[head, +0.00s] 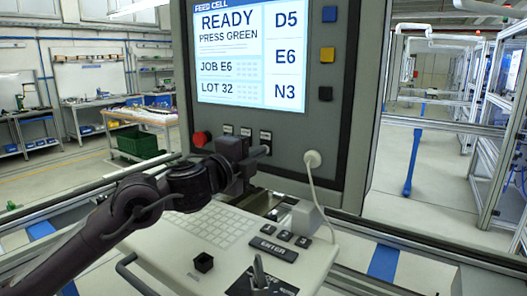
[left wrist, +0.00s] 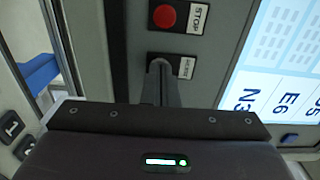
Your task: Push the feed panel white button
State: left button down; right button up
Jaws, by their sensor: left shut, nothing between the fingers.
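The feed panel (head: 285,130) is a grey upright cabinet with a lit screen (head: 250,50) reading "READY PRESS GREEN". The white button is not seen there.
A red stop button (head: 201,138) is left of my gripper; it also shows in the left wrist view (left wrist: 165,16). Below are a keyboard console (head: 180,262) and a cable plug (head: 313,158). Open space lies right of the panel.

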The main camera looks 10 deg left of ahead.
pick_arm(q)
jog(key=v, duration=0.4)
jog(key=shift+s, duration=0.2)
dwell(0.3)
